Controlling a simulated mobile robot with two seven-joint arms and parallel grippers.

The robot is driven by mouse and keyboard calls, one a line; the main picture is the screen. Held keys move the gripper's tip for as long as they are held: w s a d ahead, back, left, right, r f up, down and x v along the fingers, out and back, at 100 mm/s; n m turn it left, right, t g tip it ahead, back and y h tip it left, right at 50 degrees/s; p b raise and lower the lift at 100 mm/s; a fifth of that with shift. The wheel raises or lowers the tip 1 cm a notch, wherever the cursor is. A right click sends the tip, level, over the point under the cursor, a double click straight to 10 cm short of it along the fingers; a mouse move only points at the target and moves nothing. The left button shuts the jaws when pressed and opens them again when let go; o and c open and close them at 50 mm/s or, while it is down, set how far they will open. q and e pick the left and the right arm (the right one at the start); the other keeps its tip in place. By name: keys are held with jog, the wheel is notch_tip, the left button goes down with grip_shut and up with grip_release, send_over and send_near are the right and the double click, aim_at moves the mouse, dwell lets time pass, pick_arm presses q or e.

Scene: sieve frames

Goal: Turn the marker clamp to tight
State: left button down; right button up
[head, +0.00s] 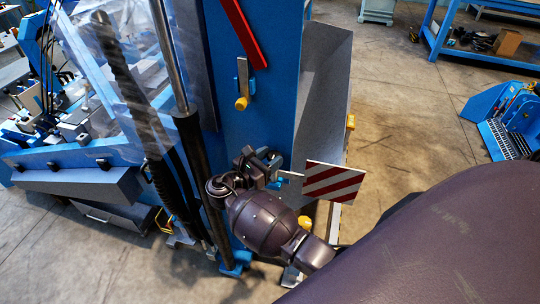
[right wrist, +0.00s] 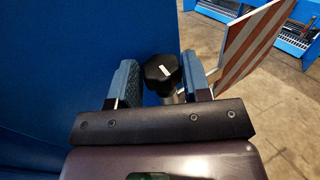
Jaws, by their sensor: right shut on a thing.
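The marker clamp shows in the right wrist view as a black lobed knob (right wrist: 160,74) with a short white line on its face. The line is slightly tilted from level. My right gripper (right wrist: 158,64) has one blue-grey finger on each side of the knob and is shut on it. In the head view my right gripper (head: 266,167) is at the blue column's lower part, and the knob is hard to make out there. A red-and-white striped marker plate (head: 335,182) stands just right of the gripper. My left gripper is not in view.
The blue column (head: 268,95) rises behind the gripper, with a yellow-tipped lever (head: 242,85) higher up. Dark hoses and a clear guard (head: 115,70) stand to the left. Open concrete floor (head: 410,120) lies right, with a blue machine (head: 510,120) beyond.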

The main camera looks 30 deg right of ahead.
jog(key=shift+w+m+g, duration=0.2)
jog(key=shift+m+g, duration=0.9)
jog(key=shift+g, duration=1)
jog(key=o, duration=0.9)
jog(key=shift+r, duration=0.1)
jog(key=shift+o, duration=0.2)
jog(key=shift+t, duration=0.5)
